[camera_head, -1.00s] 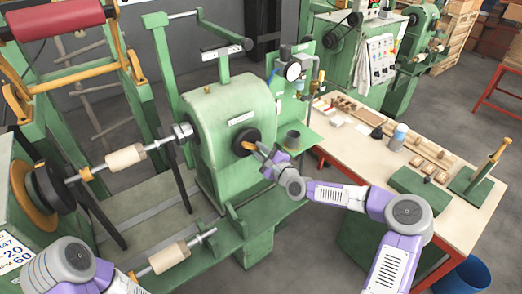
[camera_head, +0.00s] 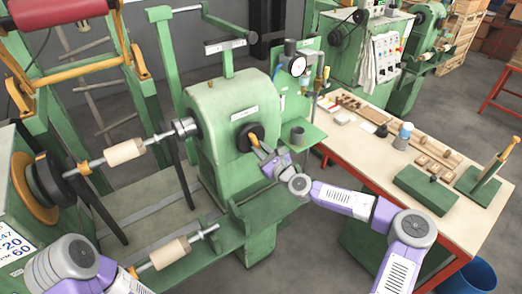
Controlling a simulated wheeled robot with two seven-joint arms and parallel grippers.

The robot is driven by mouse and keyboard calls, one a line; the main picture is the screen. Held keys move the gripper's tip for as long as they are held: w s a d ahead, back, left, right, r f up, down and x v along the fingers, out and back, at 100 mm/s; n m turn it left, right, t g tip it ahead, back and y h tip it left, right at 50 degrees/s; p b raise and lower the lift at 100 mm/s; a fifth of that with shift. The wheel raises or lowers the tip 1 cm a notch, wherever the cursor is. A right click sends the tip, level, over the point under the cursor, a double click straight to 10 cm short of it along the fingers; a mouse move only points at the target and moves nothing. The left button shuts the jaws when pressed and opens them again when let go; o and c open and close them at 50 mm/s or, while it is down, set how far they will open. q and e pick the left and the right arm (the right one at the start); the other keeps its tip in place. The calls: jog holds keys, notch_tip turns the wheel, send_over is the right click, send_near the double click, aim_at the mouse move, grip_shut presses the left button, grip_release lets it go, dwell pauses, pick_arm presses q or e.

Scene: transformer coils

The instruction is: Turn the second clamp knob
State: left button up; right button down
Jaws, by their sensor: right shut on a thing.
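An orange knob (camera_head: 254,139) sits at a black round hub (camera_head: 243,138) on the right face of the green headstock (camera_head: 218,112). My right gripper (camera_head: 260,149) reaches in from the right and is shut on the orange knob. The fingers are small here and cover part of it. Another orange clamp piece (camera_head: 84,168) is on the upper shaft beside the black cone at the left. One more orange piece (camera_head: 133,272) shows at the lower shaft. My left arm comes in at the bottom left; its gripper is outside the picture.
A wooden core (camera_head: 124,153) is on the upper shaft and another (camera_head: 170,253) on the lower one. A dark cup (camera_head: 297,135) stands on a green ledge right of the hub. The workbench (camera_head: 350,150) at the right holds blocks and a bottle (camera_head: 403,136).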

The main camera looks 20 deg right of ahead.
dwell(0.3)
jog(key=c, duration=1)
grip_release()
jog(key=shift+c, duration=0.2)
jog(key=shift+s, duration=0.1)
jog(key=v, duration=0.7)
jog(key=shift+s, duration=0.2)
